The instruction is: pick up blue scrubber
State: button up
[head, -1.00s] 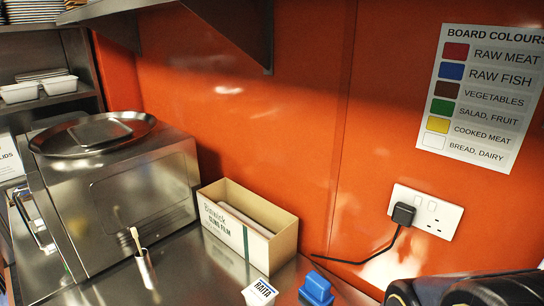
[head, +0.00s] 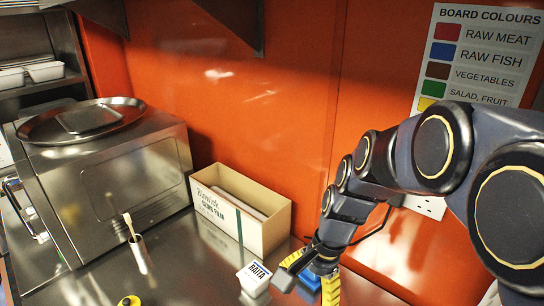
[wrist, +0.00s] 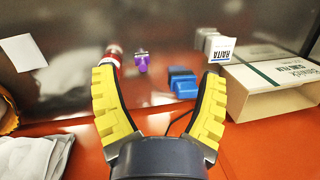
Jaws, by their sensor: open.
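The blue scrubber (head: 310,278) stands on the steel counter beside the white RAITA tub, partly hidden behind my gripper in the head view. My gripper (head: 307,286) has yellow-padded fingers spread apart. It is open and empty in the wrist view (wrist: 158,74). I cannot tell how high it is above the scrubber.
The RAITA tub (head: 254,278) and an open cling film box (head: 238,220) stand close to the scrubber. A purple item (wrist: 142,62) and a red-and-white item (wrist: 114,56) are near the left finger. The orange wall (head: 250,110) is close behind. A steel oven (head: 105,190) stands left.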

jog(key=w+d+f+m+t, duration=0.1)
jog(key=w+d+f+m, duration=0.1)
jog(key=w+f+m, duration=0.3)
jog(key=w+d+f+m+t, duration=0.1)
jog(key=w+d+f+m, duration=0.2)
jog(key=w, duration=0.6)
jog(key=w+d+f+m+t, duration=0.1)
jog(key=w+d+f+m, duration=0.2)
jog(key=w+f+m, duration=0.3)
jog(key=shift+w+f+m, duration=0.2)
jog(key=shift+f+m, duration=0.3)
jog(key=shift+m, duration=0.3)
jog(key=shift+w+f+m, duration=0.2)
jog(key=shift+f+m, duration=0.25)
jog(key=shift+m, duration=0.35)
jog(key=shift+w+a+f+y, duration=0.15)
jog(key=shift+w+f, duration=0.05)
jog(key=shift+f, duration=0.4)
jog(key=shift+w+a+f+y, duration=0.1)
jog(key=shift+w+f+y, duration=0.05)
jog(key=shift+f, duration=0.4)
jog(key=x, duration=0.5)
jog(key=shift+s+a+f, duration=0.1)
jog(key=shift+s+f, duration=0.1)
jog(key=shift+s, duration=0.05)
jog(key=shift+r, duration=0.1)
jog(key=c, duration=1.2)
